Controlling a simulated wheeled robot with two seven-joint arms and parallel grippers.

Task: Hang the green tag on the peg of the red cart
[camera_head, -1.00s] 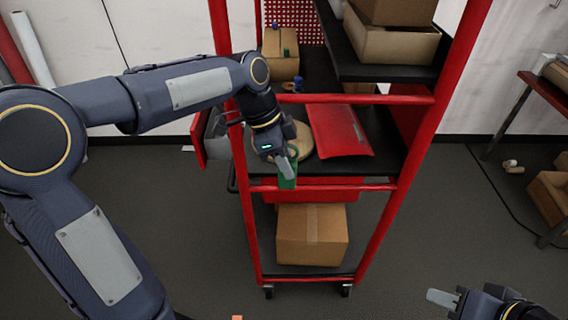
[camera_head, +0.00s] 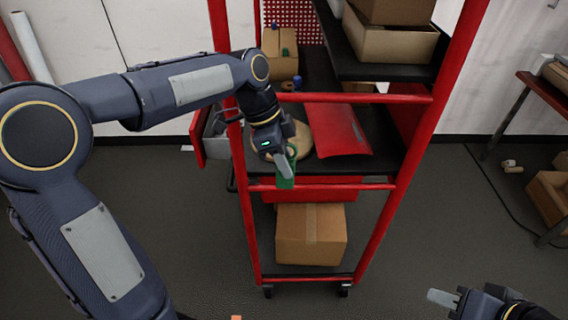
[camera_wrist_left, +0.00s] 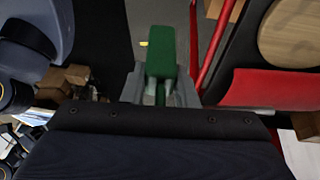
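The green tag (camera_head: 286,172) is in the fingers of my left gripper (camera_head: 283,165), in front of the red cart (camera_head: 322,187) at its middle shelf. In the left wrist view the tag (camera_wrist_left: 161,52) stands between the two grey fingers of the left gripper (camera_wrist_left: 160,85), which are closed on it. The tag overlaps the cart's front red bar in the head view; I cannot tell whether they touch. I cannot clearly make out the peg. My right gripper (camera_head: 443,298) is at the bottom right, apart from the cart; its finger opening is unclear.
The middle shelf holds a round wooden disc (camera_head: 296,141) and a tilted red panel (camera_head: 337,130). A cardboard box (camera_head: 311,235) sits on the bottom shelf. More boxes (camera_head: 391,42) are on the upper shelf. A table (camera_head: 548,88) stands at the right. The floor between is mostly clear.

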